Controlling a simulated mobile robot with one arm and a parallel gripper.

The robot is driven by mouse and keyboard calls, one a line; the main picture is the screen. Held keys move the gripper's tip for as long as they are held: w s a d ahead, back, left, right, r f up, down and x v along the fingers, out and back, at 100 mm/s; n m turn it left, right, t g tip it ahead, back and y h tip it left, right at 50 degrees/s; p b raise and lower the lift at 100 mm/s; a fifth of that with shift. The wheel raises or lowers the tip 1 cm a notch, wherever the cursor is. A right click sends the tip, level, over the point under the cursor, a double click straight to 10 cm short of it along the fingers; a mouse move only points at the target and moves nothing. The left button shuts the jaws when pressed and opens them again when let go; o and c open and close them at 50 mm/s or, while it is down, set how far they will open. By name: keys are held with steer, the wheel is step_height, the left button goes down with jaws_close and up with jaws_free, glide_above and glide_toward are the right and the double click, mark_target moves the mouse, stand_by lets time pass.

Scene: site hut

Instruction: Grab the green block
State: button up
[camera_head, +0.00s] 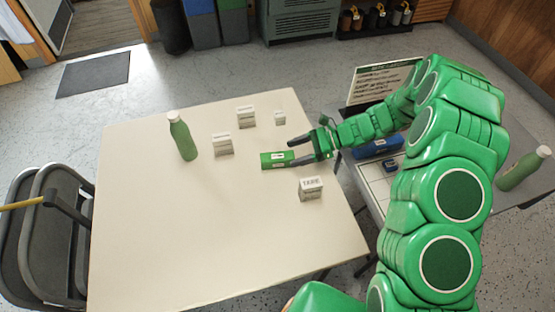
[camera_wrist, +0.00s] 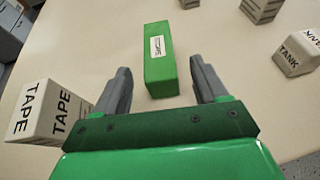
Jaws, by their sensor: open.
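The green block (camera_head: 270,160) lies on the cream table, a long box with a small white label. In the wrist view the green block (camera_wrist: 161,75) is ahead of and between the fingers, its near end close to the fingertip line. My gripper (camera_head: 296,153) is open and empty at the block's right end in the head view; its two dark fingers also show in the wrist view (camera_wrist: 160,72). I cannot tell whether a finger touches the block.
A white TAPE box (camera_head: 311,188) stands close to one finger, also in the wrist view (camera_wrist: 48,112). Other white boxes (camera_head: 222,144) and a green bottle (camera_head: 182,136) stand on the table (camera_head: 200,240). The table's front half is clear.

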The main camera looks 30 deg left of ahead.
mark_target(281, 156)
steer(key=shift+r+x, duration=0.2)
steer(key=shift+x, duration=1.5)
steer(key=shift+r+x, duration=0.2)
steer(key=shift+x, duration=1.5)
steer(key=shift+s, duration=0.1)
steer(key=c, duration=1.1)
steer(key=shift+c, duration=0.2)
steer(key=shift+r, duration=0.1)
